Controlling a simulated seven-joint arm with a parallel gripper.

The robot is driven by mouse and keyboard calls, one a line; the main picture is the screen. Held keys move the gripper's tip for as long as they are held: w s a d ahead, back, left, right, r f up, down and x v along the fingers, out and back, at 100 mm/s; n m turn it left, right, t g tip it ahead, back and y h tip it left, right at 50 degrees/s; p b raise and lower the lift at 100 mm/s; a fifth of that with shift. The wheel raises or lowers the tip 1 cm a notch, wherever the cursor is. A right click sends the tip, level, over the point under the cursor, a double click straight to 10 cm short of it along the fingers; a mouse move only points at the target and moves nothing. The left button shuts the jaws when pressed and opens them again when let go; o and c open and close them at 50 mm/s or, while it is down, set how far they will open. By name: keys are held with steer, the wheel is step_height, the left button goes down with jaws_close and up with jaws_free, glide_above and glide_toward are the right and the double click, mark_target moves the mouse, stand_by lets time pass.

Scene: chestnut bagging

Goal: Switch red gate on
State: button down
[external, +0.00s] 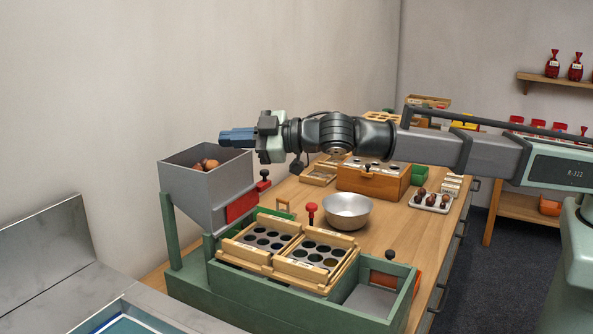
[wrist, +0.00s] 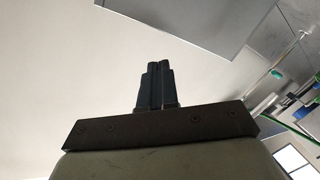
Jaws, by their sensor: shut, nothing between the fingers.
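A red gate plate (external: 242,206) sits on the lower front of a grey hopper (external: 182,180) in the external view. The hopper holds several brown chestnuts (external: 207,164). A small red block with a black knob (external: 264,180) stands just right of the hopper. A red knob (external: 311,209) stands on the bench left of the metal bowl. My gripper (external: 224,138) is shut and empty, above the hopper's far rim and pointing left. In the wrist view my gripper's fingers (wrist: 155,68) are together, with only pale wall or ceiling behind them.
Wooden trays with dark round holes (external: 268,268) lie on the green frame (external: 205,300) below the hopper. A metal bowl (external: 346,212), a wooden box (external: 372,182) and a white tray of chestnuts (external: 417,203) stand on the bench. Bare wood shows right of the bowl.

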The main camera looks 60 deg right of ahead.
steer(key=s+a, duration=0.4)
steer(key=n+h, duration=0.2)
steer(key=h, duration=0.7)
glide_toward(248, 195)
steer(key=s+a+r, duration=0.2)
steer(key=s+r, duration=0.2)
steer(key=r, duration=0.1)
steer(key=shift+s+d+f+h, duration=0.1)
steer(key=shift+s+d+h, duration=0.1)
steer(key=shift+d+h, duration=0.2)
steer(key=shift+s+d+f+h, duration=0.15)
steer(key=shift+s+d+h, duration=0.1)
steer(key=shift+d+h, duration=0.15)
steer(key=x, duration=1)
steer(key=shift+w+f, duration=0.15)
steer(key=shift+w, duration=0.05)
steer(key=shift+w+d+f, duration=0.15)
steer(key=shift+w+d, duration=0.05)
steer(key=shift+d, duration=0.4)
steer(key=shift+w+d+f, duration=0.15)
steer(key=shift+w+d, duration=0.1)
steer(key=shift+d, duration=0.35)
steer(key=shift+w+d+f, duration=0.1)
steer(key=shift+w+d, duration=0.1)
steer(key=shift+d, duration=0.4)
steer(key=shift+d, duration=0.1)
